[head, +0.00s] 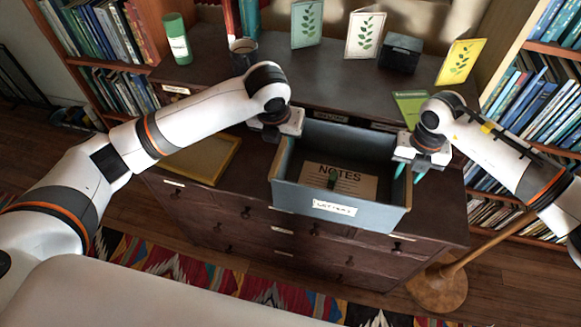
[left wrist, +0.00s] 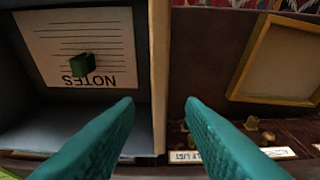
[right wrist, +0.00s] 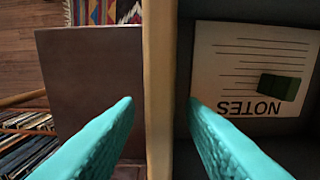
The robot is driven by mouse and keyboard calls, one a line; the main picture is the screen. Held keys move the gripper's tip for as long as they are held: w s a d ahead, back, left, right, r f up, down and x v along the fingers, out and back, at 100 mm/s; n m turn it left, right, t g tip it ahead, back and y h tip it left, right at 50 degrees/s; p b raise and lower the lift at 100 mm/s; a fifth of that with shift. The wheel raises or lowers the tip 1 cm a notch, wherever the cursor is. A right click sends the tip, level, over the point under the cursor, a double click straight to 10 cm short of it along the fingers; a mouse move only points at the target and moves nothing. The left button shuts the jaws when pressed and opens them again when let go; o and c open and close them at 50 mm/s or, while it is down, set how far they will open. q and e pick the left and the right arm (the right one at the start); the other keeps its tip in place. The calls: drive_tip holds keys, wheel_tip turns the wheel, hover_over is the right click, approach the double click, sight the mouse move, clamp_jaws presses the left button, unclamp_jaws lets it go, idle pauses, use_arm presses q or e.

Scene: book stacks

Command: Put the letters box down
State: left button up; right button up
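The letters box (head: 335,210) is an open grey-blue box with a white label on its front, near the front edge of the dark dresser (head: 235,190). I cannot tell whether its base touches the dresser. A NOTES sheet (head: 315,178) and a small green block (head: 332,179) lie inside it. My left gripper (left wrist: 160,100) is open at the box's left wall (left wrist: 160,60), one finger on each side. My right gripper (right wrist: 161,100) is open at the right wall (right wrist: 160,60), also with a finger on each side. Gaps show between fingertips and walls.
A yellow-framed tray (head: 205,160) lies left of the box. A raised shelf behind holds a green canister (head: 177,40), a dark mug (head: 243,55), leaf cards (head: 365,35) and a dark box (head: 402,52). Bookshelves stand on both sides. A wooden stand (head: 437,290) is at the lower right.

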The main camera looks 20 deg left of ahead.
use_arm(q)
drive_tip(key=v, duration=0.6)
use_arm(e)
wheel_tip(320, 180, up, 12)
use_arm(q)
drive_tip(key=shift+s+r, duration=0.1)
idle(0.6)
